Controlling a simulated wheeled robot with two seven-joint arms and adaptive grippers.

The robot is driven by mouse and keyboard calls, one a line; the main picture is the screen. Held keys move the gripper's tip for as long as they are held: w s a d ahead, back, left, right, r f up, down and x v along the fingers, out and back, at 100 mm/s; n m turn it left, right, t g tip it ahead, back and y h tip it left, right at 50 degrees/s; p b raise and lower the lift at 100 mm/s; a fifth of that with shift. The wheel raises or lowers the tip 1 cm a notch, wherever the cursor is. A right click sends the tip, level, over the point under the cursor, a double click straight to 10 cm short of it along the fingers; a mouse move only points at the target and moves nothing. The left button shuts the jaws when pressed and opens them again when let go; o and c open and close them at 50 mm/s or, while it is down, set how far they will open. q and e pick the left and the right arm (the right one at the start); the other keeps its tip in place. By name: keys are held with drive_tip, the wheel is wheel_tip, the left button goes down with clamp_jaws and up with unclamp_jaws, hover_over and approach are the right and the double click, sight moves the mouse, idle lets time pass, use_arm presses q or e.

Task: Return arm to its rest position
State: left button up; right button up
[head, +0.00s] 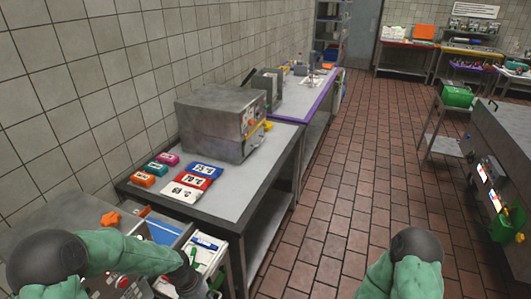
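My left arm comes in at the lower left, with a black joint and a green sleeve, and reaches right to a dark wrist. My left gripper (212,291) is at the bottom edge, in front of an open drawer or bin of small items (208,253). It is mostly cut off, so its fingers and anything between them cannot be made out. My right arm shows only as a black joint and green sleeve at the bottom right. My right gripper is outside the picture.
A grey table (254,178) holds a metal machine (215,118) and several coloured labelled packs (190,184). A purple-edged table (300,91) stands behind it. A metal cabinet (500,137) stands at the right. The brown tiled floor (360,165) between is clear.

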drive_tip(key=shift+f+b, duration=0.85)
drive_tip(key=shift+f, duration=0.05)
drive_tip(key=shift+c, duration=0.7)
use_arm(q)
drive_tip(key=s+d+f+n+h, duration=0.1)
drive_tip(key=s+d+f, duration=0.4)
drive_tip(key=s+f, duration=0.2)
drive_tip(key=s+d+f+n, duration=0.1)
drive_tip(key=s+d+f, duration=0.3)
drive_tip(key=s+f, duration=0.4)
drive_tip(key=shift+d+f+n+h, duration=0.3)
drive_tip(key=shift+d+f+h, duration=0.05)
drive_tip(key=shift+d+h, duration=0.05)
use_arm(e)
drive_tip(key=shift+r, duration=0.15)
